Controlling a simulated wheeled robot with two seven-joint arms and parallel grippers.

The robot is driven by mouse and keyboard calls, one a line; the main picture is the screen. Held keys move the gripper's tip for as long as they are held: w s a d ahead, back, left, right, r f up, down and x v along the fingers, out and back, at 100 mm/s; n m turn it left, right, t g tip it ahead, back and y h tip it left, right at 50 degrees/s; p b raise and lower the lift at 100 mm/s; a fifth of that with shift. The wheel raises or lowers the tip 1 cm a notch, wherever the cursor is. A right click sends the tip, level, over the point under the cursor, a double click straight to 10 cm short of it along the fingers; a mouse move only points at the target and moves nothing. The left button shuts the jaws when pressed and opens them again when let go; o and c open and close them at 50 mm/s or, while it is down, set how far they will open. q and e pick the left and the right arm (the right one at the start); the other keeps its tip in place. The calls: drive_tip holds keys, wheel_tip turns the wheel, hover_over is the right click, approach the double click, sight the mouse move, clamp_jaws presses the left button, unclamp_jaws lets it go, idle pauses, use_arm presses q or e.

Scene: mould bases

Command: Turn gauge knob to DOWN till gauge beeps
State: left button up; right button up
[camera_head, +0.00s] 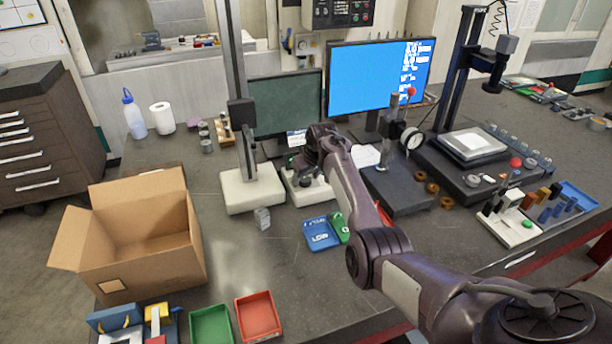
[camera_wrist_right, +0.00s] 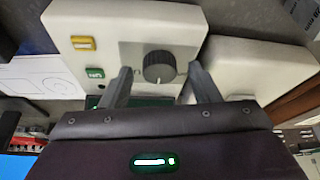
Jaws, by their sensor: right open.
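The gauge box is a pale box (camera_head: 318,194) on the bench, mostly covered by my right arm in the head view. In the right wrist view, the box front (camera_wrist_right: 128,26) carries a round dark grey gauge knob (camera_wrist_right: 158,67) with a light pointer mark. A yellow button (camera_wrist_right: 83,43) and a green button (camera_wrist_right: 95,73) sit left of the knob. My right gripper (camera_wrist_right: 159,74) is open, with one finger on each side of the knob and visible gaps between. In the head view the right gripper (camera_head: 311,168) is over the box. My left gripper is out of view.
A height stand with a pale base (camera_head: 253,190) stands close beside the gauge box. A dial gauge stand (camera_head: 400,190) is on its other side. A monitor (camera_head: 285,103) stands behind. An open cardboard box (camera_head: 150,270) is at the left.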

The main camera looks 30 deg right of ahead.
drive_tip(key=shift+w+f, duration=0.1)
drive_tip(key=shift+f, duration=0.1)
drive_tip(key=shift+c, duration=0.9)
drive_tip(key=c, duration=0.8)
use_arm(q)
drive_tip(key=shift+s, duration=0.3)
